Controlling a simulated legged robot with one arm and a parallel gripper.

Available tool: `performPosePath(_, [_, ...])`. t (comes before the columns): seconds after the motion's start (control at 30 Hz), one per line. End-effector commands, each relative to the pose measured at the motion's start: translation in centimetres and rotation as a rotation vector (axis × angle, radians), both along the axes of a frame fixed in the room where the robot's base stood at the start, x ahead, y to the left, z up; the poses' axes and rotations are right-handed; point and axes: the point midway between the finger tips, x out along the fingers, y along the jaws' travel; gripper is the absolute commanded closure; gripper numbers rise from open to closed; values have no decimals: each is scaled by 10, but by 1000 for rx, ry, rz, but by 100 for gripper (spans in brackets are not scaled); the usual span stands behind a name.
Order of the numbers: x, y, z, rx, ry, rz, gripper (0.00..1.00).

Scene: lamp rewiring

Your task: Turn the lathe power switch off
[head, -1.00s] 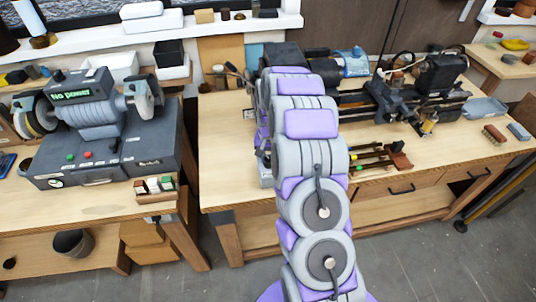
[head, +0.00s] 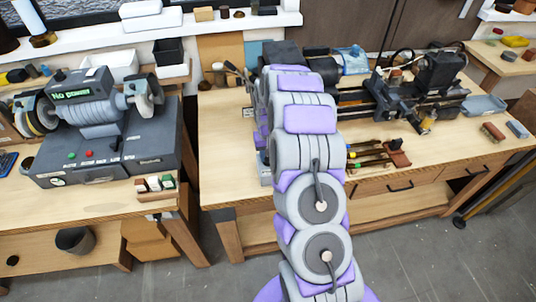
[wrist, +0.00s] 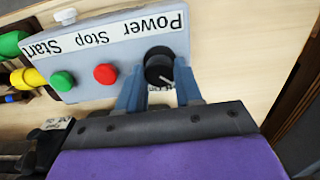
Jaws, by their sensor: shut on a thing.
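The power switch (wrist: 156,58) is a round black knob with a pale pointer mark, at the right end of a grey control panel (wrist: 87,90) in the wrist view. It sits by the upside-down word "Power". My gripper (wrist: 159,72) has a blue finger on each side of the knob and is shut on it. A red stop button (wrist: 105,74) and a green start button (wrist: 63,81) are left of the knob. In the head view, the lathe (head: 425,85) stands on the right bench; my arm hides the gripper and switch there.
Several handled tools (head: 368,155) lie on the bench right of my arm. Another machine with a lit display (head: 85,120) stands on the left bench (head: 75,210). In the wrist view, larger green and yellow round parts (wrist: 28,77) are at the far left. Floor shows between the benches.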

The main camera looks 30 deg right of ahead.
Motion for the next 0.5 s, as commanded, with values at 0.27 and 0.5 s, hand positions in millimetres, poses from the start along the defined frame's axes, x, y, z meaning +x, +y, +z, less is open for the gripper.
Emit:
performPosePath(0.27, [3,-1,2,-3,-11,0,56])
performPosePath(0.5, [0,0,1,0,-5,-1,40])
